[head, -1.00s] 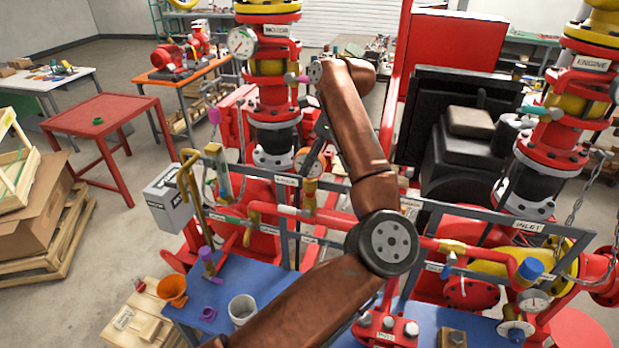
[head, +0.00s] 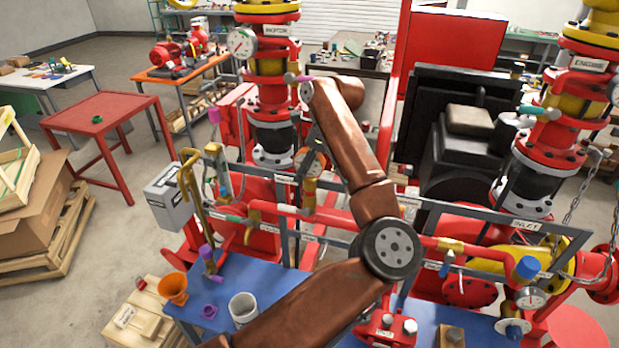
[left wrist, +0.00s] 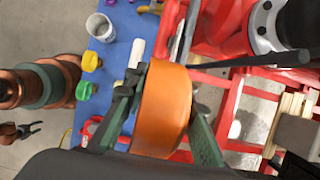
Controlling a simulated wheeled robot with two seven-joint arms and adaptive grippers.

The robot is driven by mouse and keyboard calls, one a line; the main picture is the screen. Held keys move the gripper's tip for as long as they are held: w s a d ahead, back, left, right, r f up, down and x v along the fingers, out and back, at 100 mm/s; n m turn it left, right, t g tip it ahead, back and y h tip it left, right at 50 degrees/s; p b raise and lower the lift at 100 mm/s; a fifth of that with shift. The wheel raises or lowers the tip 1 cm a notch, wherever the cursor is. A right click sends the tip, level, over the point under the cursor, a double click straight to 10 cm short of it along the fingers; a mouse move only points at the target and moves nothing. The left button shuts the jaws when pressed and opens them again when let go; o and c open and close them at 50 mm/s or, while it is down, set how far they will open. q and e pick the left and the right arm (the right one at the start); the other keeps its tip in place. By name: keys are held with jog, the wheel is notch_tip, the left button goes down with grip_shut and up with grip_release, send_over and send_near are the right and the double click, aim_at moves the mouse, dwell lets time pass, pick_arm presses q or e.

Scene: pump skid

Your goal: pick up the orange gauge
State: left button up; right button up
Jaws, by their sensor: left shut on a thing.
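The orange gauge (head: 310,163) is a round dial with an orange body, on the pipework behind the blue bench in the head view. In the left wrist view the orange gauge (left wrist: 163,108) fills the middle, its orange side towards the camera. My left gripper (head: 315,150) reaches down to it from above, partly hidden by my arm. In the left wrist view the green-grey fingers of my left gripper (left wrist: 163,120) lie on either side of the orange body, shut on it. Whether it is still seated on its pipe is hard to tell.
A grey frame with red pipes surrounds the gauge. A yellow-brown bent pipe (head: 188,190) stands at its left. The blue bench (head: 265,277) holds a white cup (head: 243,310) and an orange funnel (head: 173,288).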

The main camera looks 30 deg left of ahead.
pick_arm(q)
grip_shut()
jog(key=shift+r, duration=0.1)
jog(key=shift+r+b, duration=0.3)
jog(key=shift+r, duration=0.25)
jog(key=s+d+r+b, duration=0.2)
jog(key=s+d+r, duration=0.6)
jog(key=d+r, duration=0.3)
jog(key=shift+s+r, duration=0.35)
